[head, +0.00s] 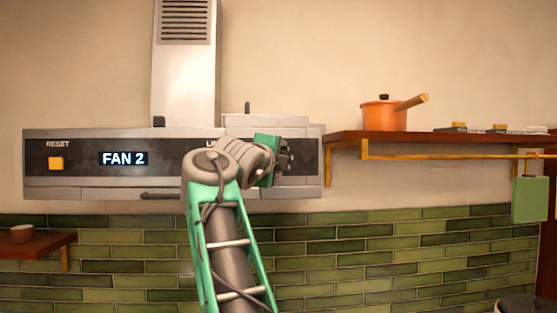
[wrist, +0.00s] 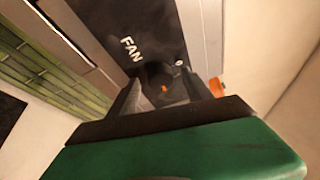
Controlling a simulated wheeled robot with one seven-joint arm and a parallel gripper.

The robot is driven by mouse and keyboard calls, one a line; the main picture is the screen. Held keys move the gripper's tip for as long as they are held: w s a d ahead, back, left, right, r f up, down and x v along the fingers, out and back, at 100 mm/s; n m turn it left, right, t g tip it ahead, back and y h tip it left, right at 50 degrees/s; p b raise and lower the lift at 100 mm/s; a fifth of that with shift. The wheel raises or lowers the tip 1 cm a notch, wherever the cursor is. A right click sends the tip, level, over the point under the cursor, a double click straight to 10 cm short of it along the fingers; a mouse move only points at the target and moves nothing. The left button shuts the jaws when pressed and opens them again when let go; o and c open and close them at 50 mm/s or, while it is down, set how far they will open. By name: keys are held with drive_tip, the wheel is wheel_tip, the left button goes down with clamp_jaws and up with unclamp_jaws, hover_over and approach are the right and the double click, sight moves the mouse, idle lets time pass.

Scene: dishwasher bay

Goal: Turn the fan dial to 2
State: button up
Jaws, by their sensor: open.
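The range hood's black control panel (head: 80,175) has a lit display (head: 123,158) that reads "FAN 2". In the wrist view, the white word "FAN" (wrist: 130,49) is printed on the panel beside the dark fan dial (wrist: 156,75). A small orange mark shows at the dial. My gripper (head: 283,158) is at the right part of the panel and hides the dial in the head view. My gripper (wrist: 168,97) is open, with its dark fingers close around the dial; I cannot tell whether they touch it.
An orange "RESET" button (head: 56,163) is at the panel's left. A wooden shelf (head: 345,138) with an orange pot (head: 384,116) is just right of the hood. A yellow rail (head: 440,157) runs below it, with a green board (head: 529,199) hanging there. Green tiles (head: 400,250) cover the lower wall.

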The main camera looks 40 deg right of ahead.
drive_tip(key=b+v, duration=0.2)
drive_tip(key=v, duration=0.5)
drive_tip(key=shift+s+a, duration=0.3)
